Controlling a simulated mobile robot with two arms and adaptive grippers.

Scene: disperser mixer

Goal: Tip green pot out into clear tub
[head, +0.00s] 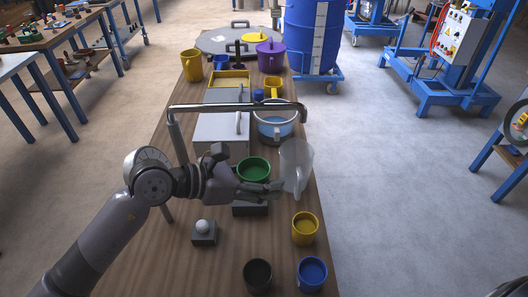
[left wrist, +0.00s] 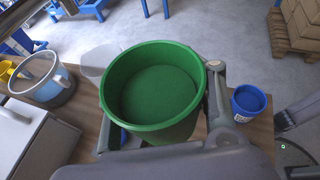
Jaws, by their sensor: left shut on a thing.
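The green pot (head: 254,169) stands upright, mouth up, at the middle of the table. My left gripper (head: 264,188) is shut on it, with its fingers on either side of the wall. In the left wrist view the pot (left wrist: 158,90) sits between the fingers (left wrist: 165,115); its inside is plain green, and I cannot tell contents from bottom. A clear tub (head: 275,127) with something blue in it stands farther back; it also shows in the left wrist view (left wrist: 47,88).
A frosted translucent vessel (head: 297,165) stands close right of the green pot. A grey bar (head: 237,107) spans the table behind it. Yellow (head: 305,229), blue (head: 312,273) and dark (head: 257,275) cups stand in front. A white ball rests on a grey block (head: 204,238) at left.

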